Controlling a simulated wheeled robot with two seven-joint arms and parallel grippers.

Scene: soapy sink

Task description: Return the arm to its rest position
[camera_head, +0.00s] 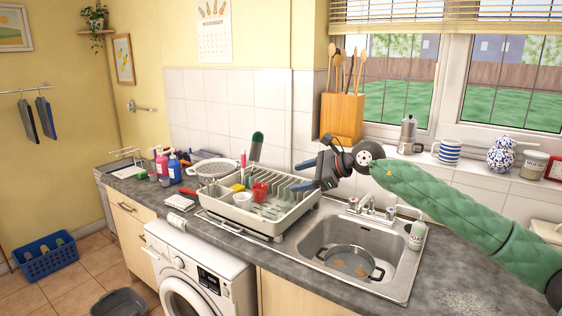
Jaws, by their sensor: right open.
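My right arm, in a green quilted sleeve, comes in from the right edge and reaches left across the sink. My right gripper (304,175) is open and empty, above the right end of the dish rack. The dish rack (282,222) is pale and stands left of the sink, holding a red cup (260,191), a white cup (242,200) and a few other items. A pan (347,262) sits in the steel sink (398,262), with some brownish spots inside it. My left gripper is not in view.
The faucet (367,203) and a soap bottle (418,233) stand at the sink's back edge, below my arm. A wooden utensil block (342,117), a moka pot (407,136) and a striped mug (449,151) line the sill. Counter right of the sink is mostly clear.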

